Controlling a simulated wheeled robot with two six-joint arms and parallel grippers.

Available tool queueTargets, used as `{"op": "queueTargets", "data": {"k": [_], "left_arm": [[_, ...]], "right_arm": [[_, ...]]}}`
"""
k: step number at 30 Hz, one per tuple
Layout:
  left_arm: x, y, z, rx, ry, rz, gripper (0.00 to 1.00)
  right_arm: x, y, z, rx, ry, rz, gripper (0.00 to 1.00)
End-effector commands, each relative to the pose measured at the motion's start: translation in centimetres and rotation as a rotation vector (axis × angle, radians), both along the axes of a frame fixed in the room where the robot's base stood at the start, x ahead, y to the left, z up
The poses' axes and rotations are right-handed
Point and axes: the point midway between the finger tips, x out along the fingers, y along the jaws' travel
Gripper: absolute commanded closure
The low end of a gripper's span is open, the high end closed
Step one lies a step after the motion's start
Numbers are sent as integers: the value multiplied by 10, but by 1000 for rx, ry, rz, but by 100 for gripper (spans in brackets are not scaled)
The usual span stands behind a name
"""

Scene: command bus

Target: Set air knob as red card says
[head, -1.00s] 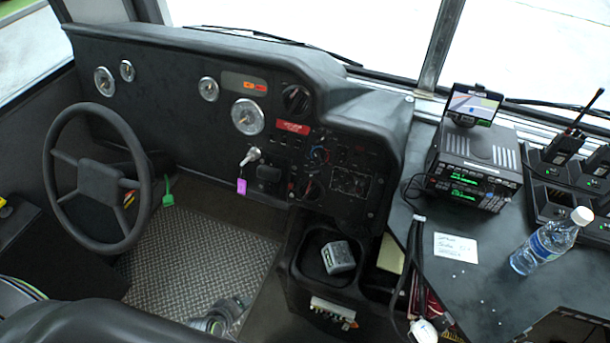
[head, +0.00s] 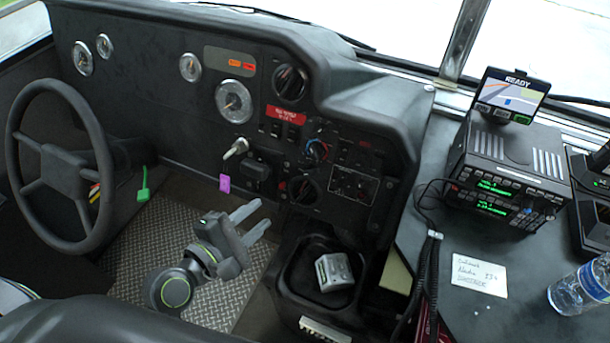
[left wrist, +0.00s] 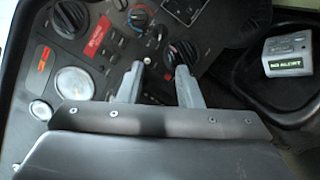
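A red card (head: 286,116) with small white lettering, too small to read, is fixed on the dark dashboard; it also shows in the left wrist view (left wrist: 98,36). Near it are three knobs: a large black knob (head: 291,80) above, a knob with red and blue marks (head: 317,150) to the lower right, and a black knob (head: 304,190) lower down. I cannot tell from lettering which is the air knob. My left gripper (head: 262,215) is open and empty, left of and below the lower knob, apart from the panel. In the left wrist view its fingertips (left wrist: 160,68) overlap the lower knob (left wrist: 182,55). My right gripper is out of view.
A key with a purple tag (head: 224,183) sticks out left of the knobs. The steering wheel (head: 60,165) is at left. A grey box (head: 334,272) lies in the black tray below the panel. Radio (head: 505,175), white note (head: 480,275) and bottle (head: 583,287) are on the right.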

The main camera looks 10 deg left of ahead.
Motion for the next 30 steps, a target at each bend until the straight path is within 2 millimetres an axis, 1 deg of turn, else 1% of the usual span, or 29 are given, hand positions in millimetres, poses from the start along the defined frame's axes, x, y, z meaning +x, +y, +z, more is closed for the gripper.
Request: {"op": "queueTargets", "data": {"k": [5, 9, 18, 21, 25, 30], "left_arm": [[27, -12, -5, -2, -3, -1, 68], [53, -23, -12, 1, -2, -2, 68], [108, -46, -27, 3, -1, -2, 68], [124, -53, -30, 2, -2, -1, 68], [138, -59, -35, 4, 1, -1, 68], [148, -63, -37, 4, 0, -1, 68]], "right_arm": [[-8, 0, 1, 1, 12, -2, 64], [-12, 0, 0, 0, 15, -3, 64], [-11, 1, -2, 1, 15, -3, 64], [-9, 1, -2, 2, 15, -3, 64], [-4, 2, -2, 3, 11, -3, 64], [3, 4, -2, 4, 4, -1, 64]]}}
